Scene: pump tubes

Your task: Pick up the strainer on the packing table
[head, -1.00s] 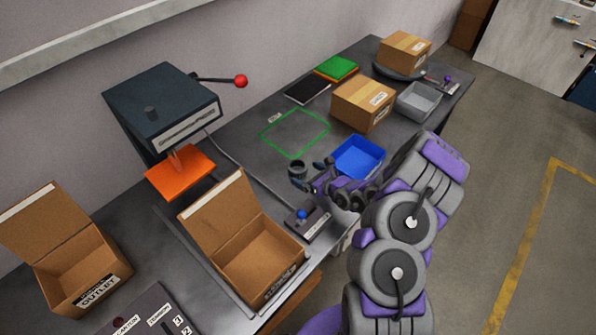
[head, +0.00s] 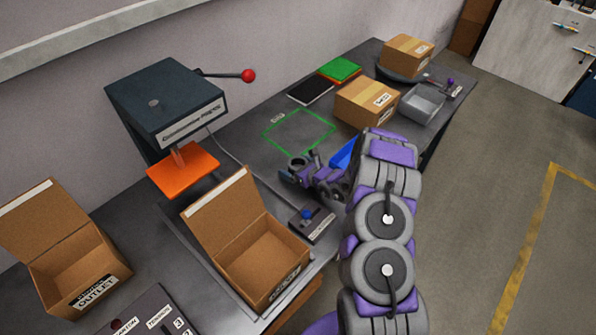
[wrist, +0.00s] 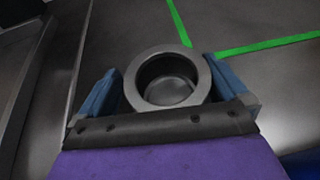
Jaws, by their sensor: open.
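The strainer (wrist: 167,80) is a small dark grey round cup with a thick rim and an open top. In the wrist view it stands between the two blue fingers of my gripper (wrist: 172,92), with a finger on either side. The fingers are open, and I cannot tell whether either touches it. In the head view the strainer (head: 299,163) is partly hidden by my gripper (head: 303,174), near the green outlined square on the packing table (head: 262,160).
A blue tray (head: 343,154) is mostly hidden behind my arm. A control box with a blue knob (head: 311,222) and an open carton (head: 250,262) stand nearer. A closed carton (head: 366,103) and a grey tray (head: 422,103) are farther back. The green outlined square (head: 299,132) is empty.

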